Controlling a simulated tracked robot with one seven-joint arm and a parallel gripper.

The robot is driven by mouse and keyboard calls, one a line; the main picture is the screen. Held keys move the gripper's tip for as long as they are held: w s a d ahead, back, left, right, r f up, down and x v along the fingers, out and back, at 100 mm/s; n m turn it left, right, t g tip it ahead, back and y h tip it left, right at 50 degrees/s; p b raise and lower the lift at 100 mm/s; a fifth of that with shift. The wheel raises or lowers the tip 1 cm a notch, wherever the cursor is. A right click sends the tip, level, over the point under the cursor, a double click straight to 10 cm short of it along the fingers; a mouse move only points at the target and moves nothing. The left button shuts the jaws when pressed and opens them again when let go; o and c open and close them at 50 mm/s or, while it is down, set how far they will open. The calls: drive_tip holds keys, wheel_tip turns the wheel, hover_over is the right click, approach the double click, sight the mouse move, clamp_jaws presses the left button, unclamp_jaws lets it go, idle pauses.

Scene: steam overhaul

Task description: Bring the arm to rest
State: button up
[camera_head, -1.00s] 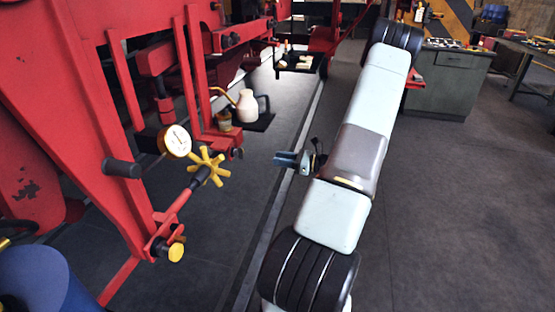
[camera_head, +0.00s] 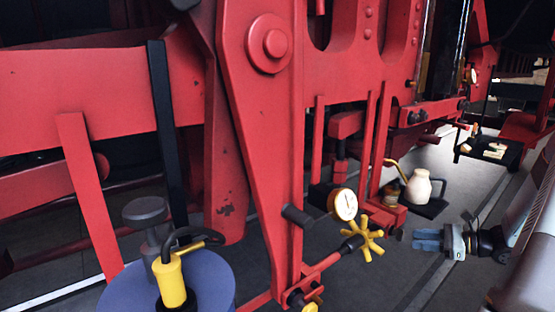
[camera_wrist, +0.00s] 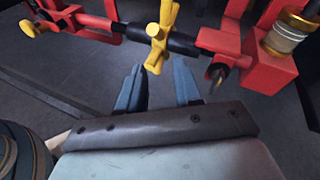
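My gripper (camera_head: 428,239) is at the right of the head view, in front of the red machinery and to the right of the yellow star-shaped handwheel (camera_head: 362,238). In the wrist view its two blue-grey fingers (camera_wrist: 160,84) stand apart with nothing between them, so it is open and empty. The yellow handwheel (camera_wrist: 158,38) also shows there, beyond the fingertips and apart from them. My arm fills the right edge of the head view, and most of it is out of frame.
A red frame (camera_head: 260,130) fills the left and middle. A round white gauge (camera_head: 343,204) sits beside the handwheel. A cream jug (camera_head: 420,187) stands behind the gripper. A blue drum (camera_head: 205,282) with a yellow hand pump (camera_head: 172,282) stands at lower left. Dark floor lies around the gripper.

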drive_tip(key=s+a+r+n+g+h, duration=0.35)
drive_tip(key=a+r+n, duration=0.25)
drive_tip(key=a, duration=0.2)
drive_tip(key=s+a+r+n+g+h, duration=0.2)
drive_tip(key=s+a+r+n+g, duration=0.3)
drive_tip(key=a, duration=0.3)
drive_tip(key=s+a+r+n+t+h, duration=0.3)
drive_tip(key=s+r+n+t+h, duration=0.3)
drive_tip(key=s+r+n, duration=0.4)
drive_tip(key=shift+s+a+r+n+h, duration=0.35)
drive_tip(key=shift+s+r+h, duration=0.3)
drive_tip(key=shift+s+r, duration=1.1)
drive_tip(key=shift+s+f, duration=0.2)
drive_tip(key=shift+f, duration=0.05)
